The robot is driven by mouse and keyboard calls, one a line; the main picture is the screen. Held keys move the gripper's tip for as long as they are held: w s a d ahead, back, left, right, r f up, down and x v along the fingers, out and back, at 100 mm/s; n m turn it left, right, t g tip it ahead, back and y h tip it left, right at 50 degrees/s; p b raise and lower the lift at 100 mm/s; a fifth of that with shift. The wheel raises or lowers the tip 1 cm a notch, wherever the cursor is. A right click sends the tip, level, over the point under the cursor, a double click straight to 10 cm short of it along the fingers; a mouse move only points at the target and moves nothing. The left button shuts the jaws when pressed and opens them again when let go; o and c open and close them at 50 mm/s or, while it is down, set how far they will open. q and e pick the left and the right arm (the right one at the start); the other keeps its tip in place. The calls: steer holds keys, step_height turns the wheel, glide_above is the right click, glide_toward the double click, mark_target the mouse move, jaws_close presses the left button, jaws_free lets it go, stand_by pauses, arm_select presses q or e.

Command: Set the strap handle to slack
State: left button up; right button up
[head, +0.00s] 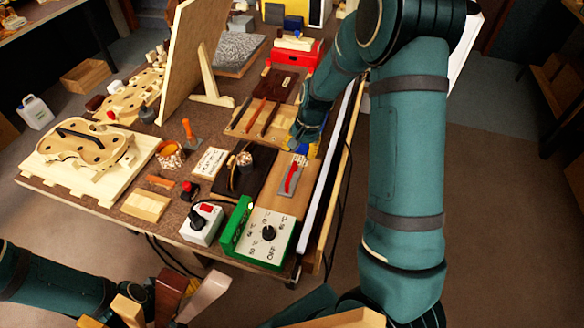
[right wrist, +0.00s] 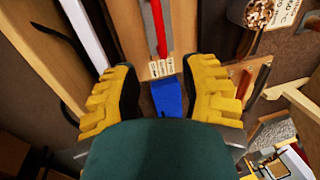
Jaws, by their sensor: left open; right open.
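The strap handle (head: 291,178) is a red lever on a narrow grey plate at the bench's front right. It also shows in the right wrist view (right wrist: 159,30), lying along its plate, with small white labels (right wrist: 162,67) at the plate's end. My right gripper (head: 301,146) is just behind the plate. Its yellow fingers (right wrist: 163,95) are spread apart beyond the labelled end, not on the red lever. A blue piece (right wrist: 166,97) shows between them; I cannot tell if they touch it.
A green and white dial box (head: 268,238) stands at the bench's front edge. A long white strip (head: 325,165) runs along the right edge.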

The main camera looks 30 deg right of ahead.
mark_target(292, 170)
steer(key=f, duration=0.3)
steer(key=w+a+f+b, duration=0.1)
steer(key=f, duration=0.5)
steer(key=shift+w+a+f+b, duration=0.15)
steer(key=shift+w+f+b, duration=0.15)
steer(key=shift+w+b, duration=0.1)
steer(key=shift+s, duration=0.1)
jaws_close()
